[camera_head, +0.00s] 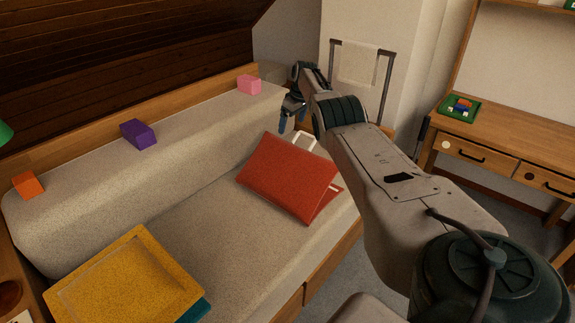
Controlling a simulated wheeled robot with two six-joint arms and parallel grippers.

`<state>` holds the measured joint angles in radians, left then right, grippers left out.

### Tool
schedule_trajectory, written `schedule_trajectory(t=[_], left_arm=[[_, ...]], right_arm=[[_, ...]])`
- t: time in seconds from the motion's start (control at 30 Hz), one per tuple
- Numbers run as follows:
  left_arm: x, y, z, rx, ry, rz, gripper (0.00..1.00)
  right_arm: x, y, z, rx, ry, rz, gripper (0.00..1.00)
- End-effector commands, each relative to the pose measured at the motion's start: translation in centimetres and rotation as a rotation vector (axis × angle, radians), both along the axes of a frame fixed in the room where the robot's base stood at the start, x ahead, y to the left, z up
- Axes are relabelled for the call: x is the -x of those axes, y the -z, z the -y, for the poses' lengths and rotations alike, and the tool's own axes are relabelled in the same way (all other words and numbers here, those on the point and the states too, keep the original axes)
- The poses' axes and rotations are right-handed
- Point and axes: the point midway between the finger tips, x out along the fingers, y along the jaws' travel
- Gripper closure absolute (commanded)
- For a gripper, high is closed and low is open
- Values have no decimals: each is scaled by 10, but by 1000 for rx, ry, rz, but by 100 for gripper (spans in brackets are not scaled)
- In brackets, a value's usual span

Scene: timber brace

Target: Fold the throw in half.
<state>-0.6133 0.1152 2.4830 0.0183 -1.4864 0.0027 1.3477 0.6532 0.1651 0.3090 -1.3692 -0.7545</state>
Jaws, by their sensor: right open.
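I cannot tell for certain which thing is the throw. A flat red piece (285,177) lies tilted on the sofa seat, with another red layer showing under its right corner. A yellow square piece (130,280) lies at the near left end, with a teal edge (194,310) under it. A pale cloth (358,64) hangs over a dark rail at the back. My right gripper (292,118) is open and empty, pointing down near the sofa's far end, beyond the red piece. My left gripper is out of view.
The grey sofa (210,238) has a backrest carrying an orange block (28,184), a purple block (138,133) and a pink block (249,85). A wooden desk (515,135) with drawers stands at right. The seat between the yellow and red pieces is clear.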

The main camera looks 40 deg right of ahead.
Motion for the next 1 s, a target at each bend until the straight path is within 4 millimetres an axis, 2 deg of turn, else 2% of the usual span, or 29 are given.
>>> schedule_trajectory(t=[0.57, 1.0], left_arm=[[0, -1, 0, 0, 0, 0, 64], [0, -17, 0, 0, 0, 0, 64]], right_arm=[[0, -1, 0, 0, 0, 0, 9], [0, -18, 0, 0, 0, 0, 9]])
